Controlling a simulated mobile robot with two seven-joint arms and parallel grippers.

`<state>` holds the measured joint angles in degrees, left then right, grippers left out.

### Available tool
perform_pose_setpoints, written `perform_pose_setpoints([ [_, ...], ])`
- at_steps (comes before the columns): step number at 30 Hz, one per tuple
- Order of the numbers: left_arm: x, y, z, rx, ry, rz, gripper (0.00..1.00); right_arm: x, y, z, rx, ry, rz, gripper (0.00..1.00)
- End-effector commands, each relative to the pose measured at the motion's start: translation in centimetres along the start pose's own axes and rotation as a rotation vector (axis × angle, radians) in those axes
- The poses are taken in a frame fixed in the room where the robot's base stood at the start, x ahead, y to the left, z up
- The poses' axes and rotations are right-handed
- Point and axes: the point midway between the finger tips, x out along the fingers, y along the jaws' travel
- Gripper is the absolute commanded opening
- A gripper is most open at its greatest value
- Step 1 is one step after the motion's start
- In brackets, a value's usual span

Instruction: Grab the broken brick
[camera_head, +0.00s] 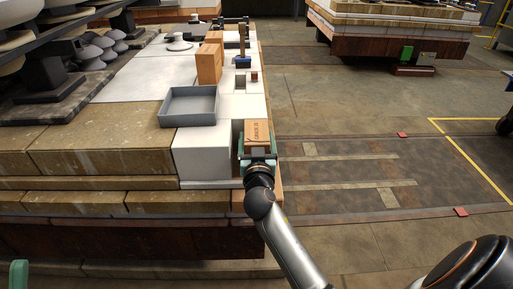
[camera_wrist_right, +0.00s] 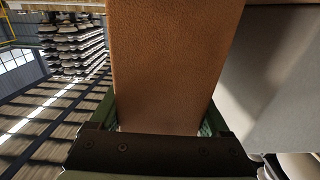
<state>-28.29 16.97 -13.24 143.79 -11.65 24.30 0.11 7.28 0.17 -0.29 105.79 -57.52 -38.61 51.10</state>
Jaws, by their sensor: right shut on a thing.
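My right gripper (camera_head: 258,148) is shut on this brick, with green fingers on either side. In the right wrist view the brick (camera_wrist_right: 170,65) fills the space between the fingers (camera_wrist_right: 160,115). I cannot tell whether its underside touches the stack. A green finger end at the lower left edge appears to be my left gripper (camera_head: 18,273); its opening is cut off.
A grey open tray (camera_head: 189,106) stands on the stack, left of the brick. Another orange brick (camera_head: 209,64) stands farther back, near a brush-like tool (camera_head: 243,55). Dark insulators (camera_head: 95,50) crowd the left. Open floor (camera_head: 340,110) lies to the right.

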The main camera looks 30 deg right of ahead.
Motion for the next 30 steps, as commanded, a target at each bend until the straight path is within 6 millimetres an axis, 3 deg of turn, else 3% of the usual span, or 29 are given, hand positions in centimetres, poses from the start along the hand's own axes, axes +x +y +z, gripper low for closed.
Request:
perform_pose_setpoints([
  [2,0.00,-0.02,0.00,0.001,0.000,0.000,0.50,0.00,-0.01,0.01,0.000,0.000,0.000,0.55],
  [17,-0.01,-0.05,0.01,0.002,0.000,0.000,0.50,0.02,-0.01,-0.01,-0.001,0.000,0.000,0.00],
  [30,0.08,-0.07,-0.07,0.002,0.000,0.000,0.50,0.07,-0.01,-0.35,0.000,0.005,-0.001,0.00],
])
